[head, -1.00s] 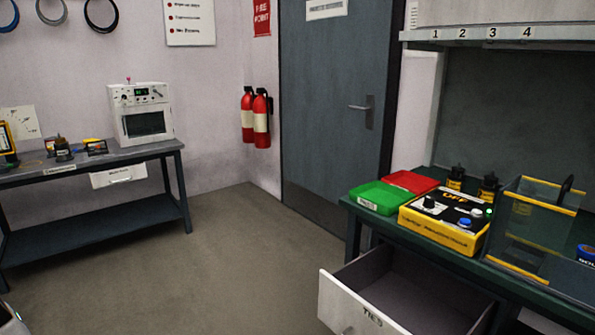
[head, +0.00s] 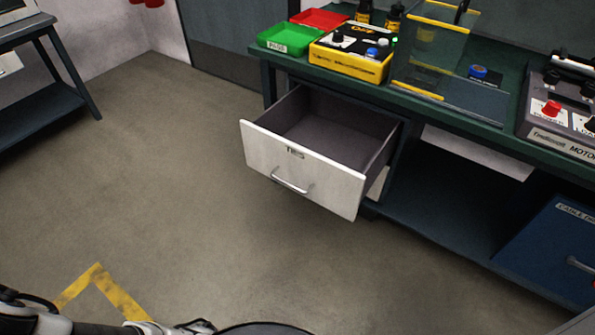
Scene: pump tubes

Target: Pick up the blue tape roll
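The blue tape roll (head: 479,72) is small in the head view at the upper right. It sits on the green workbench top (head: 505,98), just right of a clear guard with yellow edges (head: 430,65). A dark label lies at its base. My gripper is not in view; only parts of my own body show along the bottom edge, well away from the roll.
An open, empty-looking white drawer (head: 300,165) juts from the bench front. A yellow control box (head: 350,62), green tray (head: 285,38) and red tray (head: 318,19) stand left of the guard. A grey motor unit (head: 560,115) stands right. The floor in front is clear.

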